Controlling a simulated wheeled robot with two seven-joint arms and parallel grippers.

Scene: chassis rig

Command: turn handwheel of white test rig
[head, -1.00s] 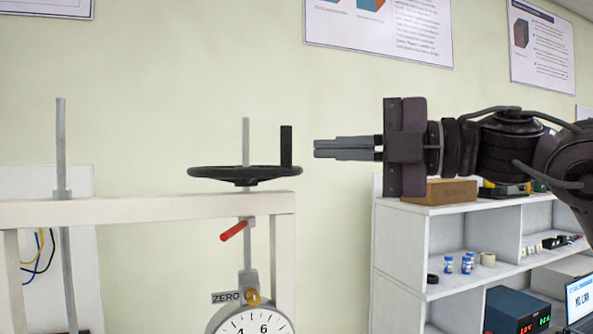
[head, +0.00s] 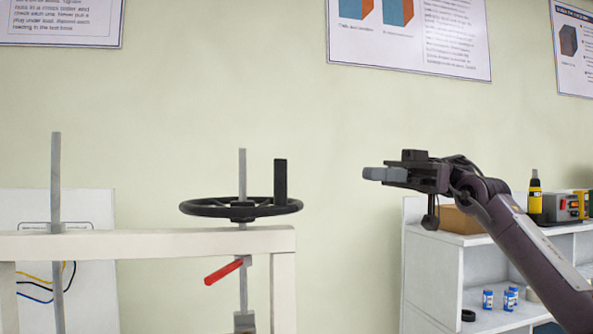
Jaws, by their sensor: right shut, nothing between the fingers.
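The black handwheel (head: 210,208) lies level on a vertical grey shaft above the white test rig (head: 150,244). Its upright black handle (head: 280,180) stands on the right side of the rim. A red lever (head: 223,271) sticks out left from the shaft below the beam. My right gripper (head: 368,174) is shut and empty. It is to the right of the handwheel, slightly higher than the rim in the picture, with a clear gap to the handle. Its fingers point left. My left gripper does not show. The dial is out of view.
A white shelf unit (head: 432,270) stands at the right. It holds a cardboard box (head: 460,220), a yellow-black tool (head: 535,197) and small blue-white containers (head: 510,299). A second grey rod (head: 56,180) rises at the rig's left. The wall between wheel and gripper is bare.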

